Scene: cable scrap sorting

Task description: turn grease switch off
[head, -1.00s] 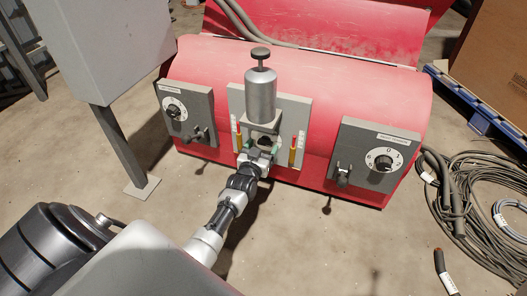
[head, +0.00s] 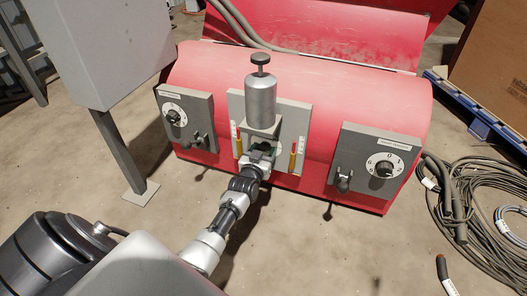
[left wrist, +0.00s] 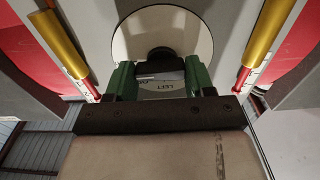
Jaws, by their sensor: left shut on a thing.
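A grey panel (head: 295,125) on the red machine (head: 330,90) carries a silver grease cylinder (head: 261,103) with a black top knob. Below the cylinder, my left gripper (head: 263,149) is at the panel, its arm coming from the lower left. In the left wrist view, its green-tipped fingers (left wrist: 160,76) are shut on a dark switch knob (left wrist: 161,56) in front of a pale round plate (left wrist: 128,38). The word "LEFT" shows upside down between the fingers. The fingers hide part of the knob, and its setting cannot be read. My right gripper is not in view.
Yellow-and-red tubes (head: 293,160) flank the gripper. Side panels with dials stand left (head: 186,120) and right (head: 373,165), each with a small lever. A grey cabinet (head: 105,50) is at left. Coiled cables (head: 480,210) lie on the floor at right.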

